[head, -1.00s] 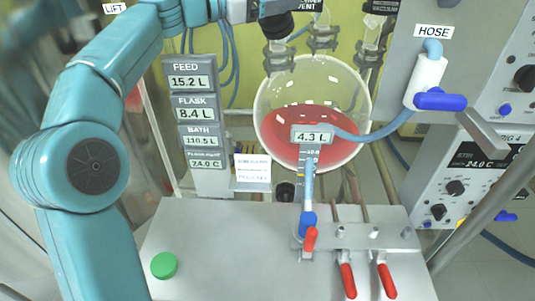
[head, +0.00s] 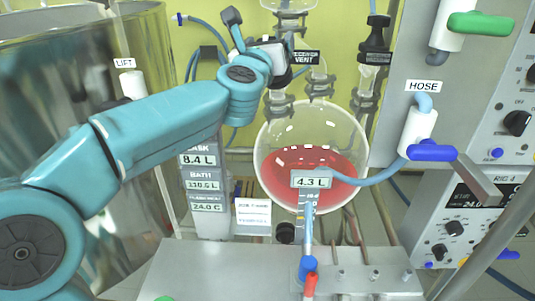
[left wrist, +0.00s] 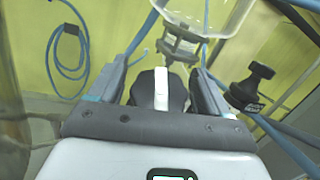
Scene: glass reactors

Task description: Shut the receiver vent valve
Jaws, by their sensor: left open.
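The receiver vent valve's black knob (head: 284,74) shows partly behind my left gripper, beside the "RECEIVER VENT" label (head: 305,57). In the left wrist view the knob (left wrist: 177,92) is black with a white bar and sits between the two fingers. My left gripper (left wrist: 160,80) is open, with one finger on each side of the knob. A gap shows on the left; I cannot tell whether the right finger touches. In the head view the left gripper (head: 279,58) is above the receiver flask, its fingers mostly hidden. My right gripper is not in view.
The round receiver flask (head: 262,150) holds red liquid below the valve. Another black knob (head: 376,37) stands to the right. The hose valve (head: 432,152) with a blue handle is on the right panel. A metal bench (head: 200,272) lies below.

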